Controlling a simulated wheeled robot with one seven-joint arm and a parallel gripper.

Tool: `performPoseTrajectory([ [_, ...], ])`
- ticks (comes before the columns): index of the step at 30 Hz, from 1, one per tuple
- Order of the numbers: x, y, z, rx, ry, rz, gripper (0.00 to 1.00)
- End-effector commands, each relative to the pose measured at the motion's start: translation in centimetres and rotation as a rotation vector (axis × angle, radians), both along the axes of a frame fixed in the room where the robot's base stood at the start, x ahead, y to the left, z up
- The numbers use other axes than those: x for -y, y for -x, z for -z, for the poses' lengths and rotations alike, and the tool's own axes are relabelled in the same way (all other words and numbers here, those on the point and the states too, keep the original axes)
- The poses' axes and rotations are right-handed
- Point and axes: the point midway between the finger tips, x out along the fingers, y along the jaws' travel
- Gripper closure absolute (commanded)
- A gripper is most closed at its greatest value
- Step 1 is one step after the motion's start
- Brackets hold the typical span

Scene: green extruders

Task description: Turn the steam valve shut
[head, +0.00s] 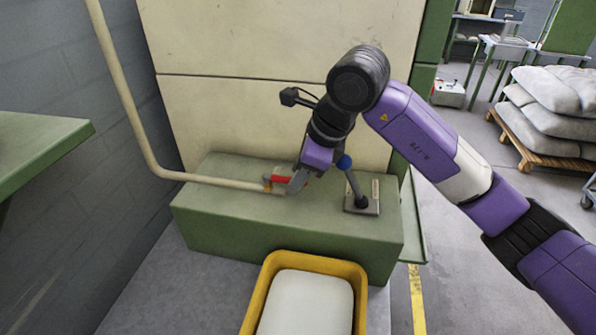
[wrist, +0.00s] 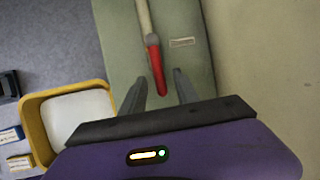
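The steam valve's red handle (head: 281,179) sits above the green machine base, at the end of the cream pipe (head: 215,181). In the wrist view the red handle (wrist: 155,66) runs roughly in line with the pipe (wrist: 146,22), its free end pointing toward my gripper. My gripper (wrist: 158,76) is open, with one grey finger on each side of the handle's free end and a visible gap on both sides. In the head view my gripper (head: 297,182) is at the handle's right end and hides part of it.
A lever with a blue knob (head: 345,162) stands on a plate just right of my gripper. The green base (head: 240,232) lies below, with a tall cream panel (head: 240,110) behind. A yellow bin (head: 258,300) with white contents stands in front.

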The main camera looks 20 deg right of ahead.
Motion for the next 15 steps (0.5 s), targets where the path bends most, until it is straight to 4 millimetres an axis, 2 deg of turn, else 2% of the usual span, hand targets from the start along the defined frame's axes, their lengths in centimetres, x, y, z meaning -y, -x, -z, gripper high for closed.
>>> performPoseTrajectory([
  [8,-0.06,-0.07,0.17,0.001,0.001,-0.001,0.63],
  [13,-0.06,-0.06,0.15,0.001,0.000,-0.001,0.96],
  [15,-0.06,-0.06,0.15,0.001,0.000,-0.001,1.00],
])
